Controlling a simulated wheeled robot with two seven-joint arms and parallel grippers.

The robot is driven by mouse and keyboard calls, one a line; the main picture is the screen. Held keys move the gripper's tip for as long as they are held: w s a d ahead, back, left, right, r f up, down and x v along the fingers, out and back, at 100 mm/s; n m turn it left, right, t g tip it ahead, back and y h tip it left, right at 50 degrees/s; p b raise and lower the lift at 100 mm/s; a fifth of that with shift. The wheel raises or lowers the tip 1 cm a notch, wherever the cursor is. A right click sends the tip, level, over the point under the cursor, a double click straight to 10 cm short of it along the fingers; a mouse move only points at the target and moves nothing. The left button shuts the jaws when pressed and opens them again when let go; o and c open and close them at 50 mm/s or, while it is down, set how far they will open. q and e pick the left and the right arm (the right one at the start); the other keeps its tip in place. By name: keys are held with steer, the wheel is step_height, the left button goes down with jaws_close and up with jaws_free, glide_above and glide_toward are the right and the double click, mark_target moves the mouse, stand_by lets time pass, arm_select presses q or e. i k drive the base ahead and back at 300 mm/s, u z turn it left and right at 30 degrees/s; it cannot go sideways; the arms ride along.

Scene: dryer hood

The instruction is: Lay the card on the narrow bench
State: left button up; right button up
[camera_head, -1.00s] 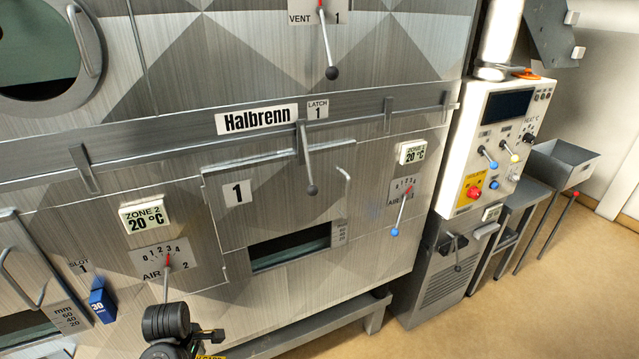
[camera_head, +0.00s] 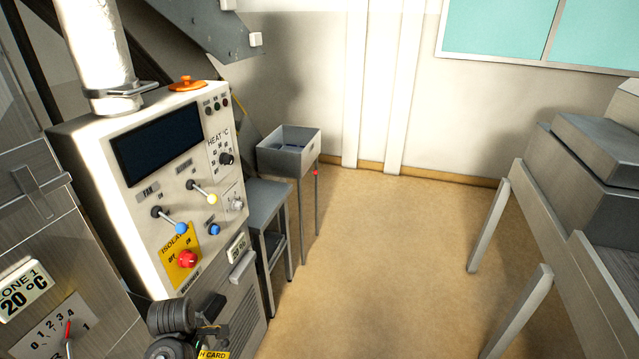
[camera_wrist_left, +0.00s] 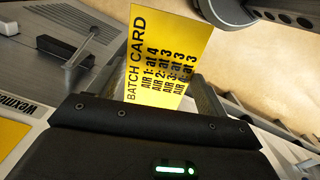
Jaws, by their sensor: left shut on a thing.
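The yellow batch card (camera_wrist_left: 168,45) stands between the fingers of my left gripper (camera_wrist_left: 155,85) in the left wrist view, its printed face showing. My left gripper is shut on it. In the head view the left gripper (camera_head: 212,325) is at the bottom, in front of the control cabinet, with only a small part of the card (camera_head: 215,355) showing. A narrow grey bench (camera_head: 262,203) stands against the right side of the cabinet, farther back than the gripper. Its visible top looks bare. My right gripper is not in view.
The white control cabinet (camera_head: 90,170) with levers and a red knob stands at the left. A grey open bin on legs (camera_head: 290,160) stands beyond the bench. A large grey table (camera_head: 570,215) is at the right. The tan floor (camera_head: 385,260) between is clear.

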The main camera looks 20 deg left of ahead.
mark_target(262, 201)
steer(key=z, duration=0.1)
steer(key=i, duration=1.95)
steer(key=u, duration=0.35)
steer(key=i, duration=1.85)
steer(key=u, duration=1.55)
steer(key=i, duration=1.05)
steer(key=u, duration=0.7)
